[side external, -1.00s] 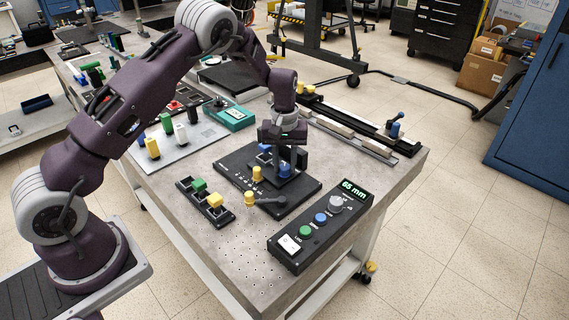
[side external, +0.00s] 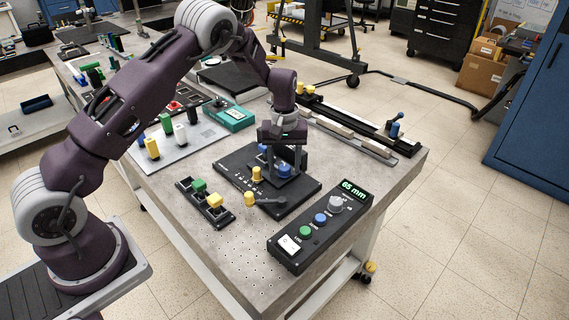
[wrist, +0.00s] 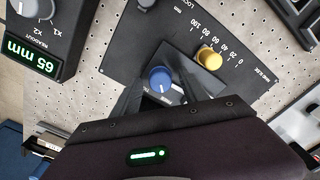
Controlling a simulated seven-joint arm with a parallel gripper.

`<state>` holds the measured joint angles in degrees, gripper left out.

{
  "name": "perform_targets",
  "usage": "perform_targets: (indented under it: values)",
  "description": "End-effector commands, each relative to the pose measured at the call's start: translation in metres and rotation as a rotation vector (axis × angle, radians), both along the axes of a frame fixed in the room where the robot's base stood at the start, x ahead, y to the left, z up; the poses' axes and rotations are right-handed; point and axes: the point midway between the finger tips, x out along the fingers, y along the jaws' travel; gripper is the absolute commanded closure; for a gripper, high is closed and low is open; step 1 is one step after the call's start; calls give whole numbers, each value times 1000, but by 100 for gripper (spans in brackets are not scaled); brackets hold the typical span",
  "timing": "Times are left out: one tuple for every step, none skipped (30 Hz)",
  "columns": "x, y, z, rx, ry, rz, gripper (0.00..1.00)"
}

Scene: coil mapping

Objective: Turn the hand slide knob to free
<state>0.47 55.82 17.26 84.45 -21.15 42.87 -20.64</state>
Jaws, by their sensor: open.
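My gripper (wrist: 161,98) is open above the black slide plate, with its dark fingers on either side of a round blue knob (wrist: 161,78). The knob has a pale pointer line and a small white label beside it, mostly hidden by my gripper. I cannot tell whether the fingers touch it. In the side view, the blue knob (side external: 284,170) shows just below my gripper (side external: 285,160). A yellow knob (wrist: 209,58) sits on the plate's 0 to 100 scale. It also shows in the side view (side external: 257,173).
A black panel (side external: 291,251) with a 65 mm readout (wrist: 32,57), a grey dial and green and blue buttons lies in front. A block tray (side external: 203,204) sits left of the slide plate (side external: 228,173).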

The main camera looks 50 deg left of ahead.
Motion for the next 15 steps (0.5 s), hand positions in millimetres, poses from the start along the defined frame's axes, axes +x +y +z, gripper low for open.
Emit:
perform_targets:
  values:
    - [0, 0, 2, 0, 0, 0, 48]
    - [0, 0, 4, 0, -1, -1, 48]
    - [1, 0, 10, 0, -1, -1, 48]
    - [1, 0, 16, 1, -4, -1, 48]
    - [1, 0, 22, 1, -4, -1, 48]
    - [1, 0, 32, 0, -6, -1, 48]
    - [1, 0, 38, 0, -4, 0, 48]
    - [1, 0, 44, 0, -6, 0, 48]
    - [1, 0, 52, 1, -4, 0, 48]
    - [1, 0, 57, 1, -4, 0, 48]
    - [1, 0, 61, 0, -3, 0, 48]
    - [1, 0, 65, 0, -3, 0, 48]
    - [0, 0, 68, 1, -2, 0, 48]
    - [0, 0, 69, 0, -1, 0, 48]
    - [0, 0, 71, 0, 0, 0, 48]
